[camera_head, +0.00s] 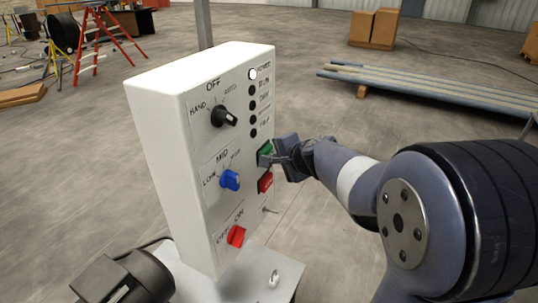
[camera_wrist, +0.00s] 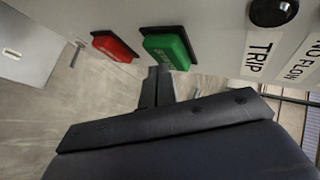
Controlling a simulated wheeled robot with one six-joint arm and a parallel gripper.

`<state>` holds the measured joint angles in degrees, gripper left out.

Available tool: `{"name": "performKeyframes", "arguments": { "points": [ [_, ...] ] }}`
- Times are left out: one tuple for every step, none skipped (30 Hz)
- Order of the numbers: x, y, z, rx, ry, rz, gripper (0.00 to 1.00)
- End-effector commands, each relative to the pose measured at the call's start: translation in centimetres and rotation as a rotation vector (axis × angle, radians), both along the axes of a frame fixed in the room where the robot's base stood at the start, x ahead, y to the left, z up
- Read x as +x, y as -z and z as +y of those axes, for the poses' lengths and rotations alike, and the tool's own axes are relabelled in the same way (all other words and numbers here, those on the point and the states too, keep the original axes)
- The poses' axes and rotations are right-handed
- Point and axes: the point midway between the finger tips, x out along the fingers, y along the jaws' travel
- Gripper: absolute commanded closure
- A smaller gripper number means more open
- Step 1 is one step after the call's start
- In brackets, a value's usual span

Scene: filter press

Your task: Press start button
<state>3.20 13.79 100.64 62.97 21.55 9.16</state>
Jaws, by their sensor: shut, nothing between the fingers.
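The white control box (camera_head: 155,120) stands upright at the centre of the head view, its panel facing right. The green start button (camera_head: 264,150) is on the panel's right side, with the red button (camera_head: 265,182) just below it. My gripper (camera_head: 272,158) is shut and empty, its tips right at the green button and partly covering it. In the wrist view the green button (camera_wrist: 166,50) lies just beyond my shut fingertips (camera_wrist: 158,72), and the red button (camera_wrist: 113,46) is to its left. I cannot tell whether the tips touch the green button.
The panel also has a black selector knob (camera_head: 223,117), a blue knob (camera_head: 230,180), a red knob (camera_head: 236,236) and several indicator lamps. A small toggle (camera_head: 270,210) sits below the red button. Pipes (camera_head: 430,95) and cartons (camera_head: 374,28) lie well behind on open floor.

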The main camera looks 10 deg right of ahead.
Motion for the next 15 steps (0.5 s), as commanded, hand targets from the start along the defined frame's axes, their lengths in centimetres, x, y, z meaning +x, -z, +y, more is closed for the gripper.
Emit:
{"name": "performKeyframes", "arguments": {
  "points": [
    [0.04,0.0,0.08,0.0,-0.001,0.0,1.0],
    [0.07,0.01,0.12,0.0,-0.001,0.0,1.0],
    [0.09,0.01,0.15,0.0,-0.001,0.0,1.0],
    [0.12,0.01,0.18,0.0,-0.001,0.0,1.0],
    [0.14,0.01,0.21,0.0,-0.001,0.0,1.0],
    [0.16,0.01,0.26,0.0,-0.001,0.0,1.0],
    [0.19,0.01,0.29,0.0,-0.001,0.0,1.0],
    [0.21,0.02,0.31,0.0,-0.001,0.0,1.0],
    [0.24,0.02,0.35,0.0,-0.001,0.0,1.0],
    [0.26,0.01,0.38,0.0,-0.001,0.0,1.0],
    [0.28,0.02,0.4,0.0,-0.001,0.0,1.0],
    [0.31,0.02,0.45,0.0,-0.001,0.0,1.0],
    [0.33,0.01,0.48,0.0,-0.001,0.0,1.0],
    [0.35,0.02,0.5,0.0,-0.001,0.0,1.0],
    [0.38,0.01,0.54,0.0,-0.001,0.0,1.0]
  ]
}}
